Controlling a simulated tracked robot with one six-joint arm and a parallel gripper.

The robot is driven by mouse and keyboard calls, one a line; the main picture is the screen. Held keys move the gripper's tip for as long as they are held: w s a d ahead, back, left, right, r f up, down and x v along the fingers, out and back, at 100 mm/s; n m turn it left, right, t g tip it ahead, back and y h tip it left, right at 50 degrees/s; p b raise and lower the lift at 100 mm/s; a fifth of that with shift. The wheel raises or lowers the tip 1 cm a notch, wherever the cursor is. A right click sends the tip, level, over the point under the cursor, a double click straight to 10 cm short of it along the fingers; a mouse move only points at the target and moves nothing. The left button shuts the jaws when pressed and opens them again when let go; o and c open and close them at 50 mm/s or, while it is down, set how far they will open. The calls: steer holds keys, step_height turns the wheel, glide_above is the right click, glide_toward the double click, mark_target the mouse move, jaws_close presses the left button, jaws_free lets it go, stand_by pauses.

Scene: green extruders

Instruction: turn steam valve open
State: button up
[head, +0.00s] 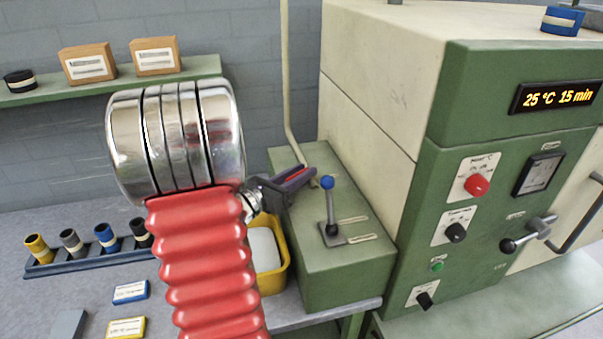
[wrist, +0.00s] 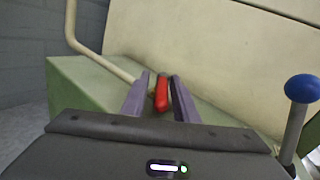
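A red handle (wrist: 161,94) shows in the wrist view near the top of the green box, close to the cream pipe. I take it for the steam valve's handle; its valve body is hidden. My gripper (wrist: 160,82) is open, with one purple-grey finger on each side of the red handle and small gaps visible. In the head view my gripper (head: 309,176) is over the back part of the green box (head: 335,262), and the red handle is mostly hidden by the fingers. I cannot tell if the fingers touch it.
A lever with a blue knob (head: 327,183) stands on the green box just right of my gripper; its knob (wrist: 302,88) is at the right in the wrist view. The cream pipe (head: 287,80) rises behind. The large cream and green machine (head: 480,120) stands close on the right.

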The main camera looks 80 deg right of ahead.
steer(key=shift+o, duration=0.5)
steer(key=shift+s, duration=0.1)
steer(key=v, duration=1.4)
steer(key=shift+d+f, duration=0.1)
